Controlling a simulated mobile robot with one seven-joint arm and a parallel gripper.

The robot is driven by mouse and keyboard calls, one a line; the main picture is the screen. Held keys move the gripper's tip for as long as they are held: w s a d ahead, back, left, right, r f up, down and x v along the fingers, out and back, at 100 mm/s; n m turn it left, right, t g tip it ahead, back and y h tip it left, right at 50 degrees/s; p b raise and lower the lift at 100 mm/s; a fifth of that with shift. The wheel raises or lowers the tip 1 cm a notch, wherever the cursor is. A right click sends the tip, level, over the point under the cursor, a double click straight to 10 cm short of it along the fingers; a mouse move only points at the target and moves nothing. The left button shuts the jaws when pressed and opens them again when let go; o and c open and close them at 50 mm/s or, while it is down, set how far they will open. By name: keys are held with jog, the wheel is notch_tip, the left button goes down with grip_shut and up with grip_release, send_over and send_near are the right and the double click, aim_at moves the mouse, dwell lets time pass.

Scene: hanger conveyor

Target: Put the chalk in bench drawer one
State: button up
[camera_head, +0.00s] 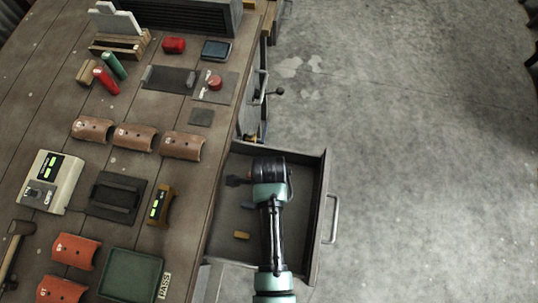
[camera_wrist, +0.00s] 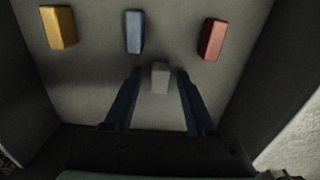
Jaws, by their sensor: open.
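The open bench drawer (camera_head: 318,215) juts from the bench's right side, with its handle facing right. My gripper (camera_head: 238,181) is inside the drawer area, pointing down into it. In the wrist view its two fingers (camera_wrist: 159,74) are open, with a pale grey-white block (camera_wrist: 160,79), which looks like the chalk, lying between or just below their tips. I cannot tell whether the fingers touch it. In the head view I cannot make this pale block out beside my arm.
Yellow (camera_wrist: 58,27), blue (camera_wrist: 134,31) and red (camera_wrist: 212,39) blocks lie in a row on the drawer floor, apart from the pale one. Drawer walls stand close on both sides. The bench top (camera_head: 120,165) holds several tools, trays and curved tiles. The concrete floor to the right is clear.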

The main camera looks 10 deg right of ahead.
notch_tip(320, 180, up, 12)
jog(key=p, duration=0.1)
jog(key=w+r+n+t, duration=0.6)
jog(key=w+r+t, duration=0.1)
jog(key=w+r, duration=0.8)
jog(key=w+r+n+t, duration=0.2)
jog(key=w+r+t, duration=0.1)
jog(key=r, duration=0.5)
jog(key=w+r+n+t, duration=0.2)
jog(key=w+r+t, duration=0.1)
jog(key=r, duration=0.5)
jog(key=s+a+r+n+t, duration=0.15)
jog(key=r+n+t, duration=0.25)
jog(key=r, duration=0.8)
jog(key=s+r+n+t, duration=0.25)
jog(key=r+t, duration=0.25)
jog(key=r, duration=0.7)
jog(key=s+a+r+n+t, duration=0.1)
jog(key=s+r+n+t, duration=0.4)
jog(key=s+r, duration=0.4)
notch_tip(320, 180, up, 4)
jog(key=shift+s+r, duration=0.25)
jog(key=shift+s, duration=0.15)
